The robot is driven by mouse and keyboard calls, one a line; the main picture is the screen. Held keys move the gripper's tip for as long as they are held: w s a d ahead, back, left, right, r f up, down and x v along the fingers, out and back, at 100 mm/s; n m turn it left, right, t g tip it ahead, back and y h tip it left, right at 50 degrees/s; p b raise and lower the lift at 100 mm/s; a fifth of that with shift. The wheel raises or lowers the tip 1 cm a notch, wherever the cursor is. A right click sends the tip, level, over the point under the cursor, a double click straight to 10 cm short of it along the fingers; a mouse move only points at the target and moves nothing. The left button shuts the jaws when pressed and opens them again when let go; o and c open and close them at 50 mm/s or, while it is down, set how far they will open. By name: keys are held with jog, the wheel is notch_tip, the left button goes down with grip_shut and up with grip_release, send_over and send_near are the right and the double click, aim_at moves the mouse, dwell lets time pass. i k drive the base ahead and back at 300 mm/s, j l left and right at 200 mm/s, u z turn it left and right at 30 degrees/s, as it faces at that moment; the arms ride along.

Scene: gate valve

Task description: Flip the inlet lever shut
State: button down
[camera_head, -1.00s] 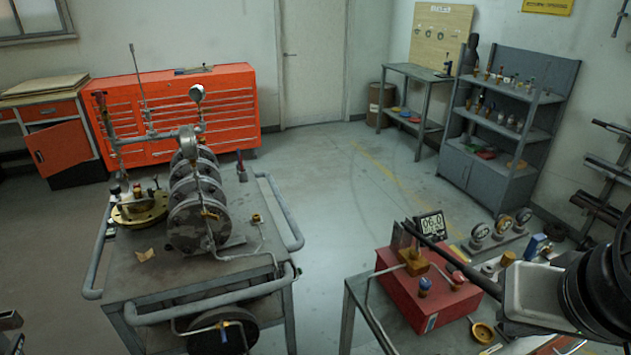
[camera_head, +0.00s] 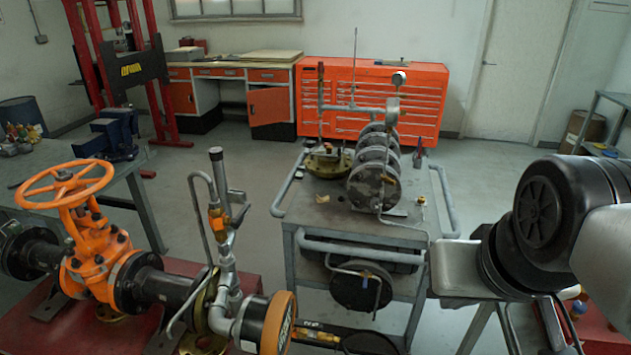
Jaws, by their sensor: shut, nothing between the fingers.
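The orange gate valve (camera_head: 92,262) stands at the left on a red base, with its orange handwheel (camera_head: 65,185) on top. Right of it, a pipe riser (camera_head: 222,240) carries a small valve with an orange body and a slim metal lever (camera_head: 240,213) that looks upright or slightly tilted. No label shows whether this is the inlet lever. My gripper (camera_head: 455,270) is at the right, well apart from that lever. Its grey body shows, but its fingers are hidden or too dark to make out. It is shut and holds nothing.
A grey cart (camera_head: 315,218) with a flanged assembly (camera_head: 372,180) stands mid-room, beyond the valve. An orange tool cabinet (camera_head: 425,105) stands behind. Floor is open between the left bench and the cart.

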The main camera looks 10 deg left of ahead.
aim_at(298, 322)
jog(key=l+u, duration=0.1)
jog(key=u, duration=0.25)
jog(key=l+u, duration=0.15)
jog(key=u, duration=0.2)
jog(key=l+u, duration=0.15)
jog(key=u, duration=0.25)
jog(key=i+j+z, duration=0.15)
jog(key=j+z, duration=0.15)
jog(key=i+j, duration=0.15)
jog(key=k+j+z, duration=0.15)
jog(key=j+z, duration=0.25)
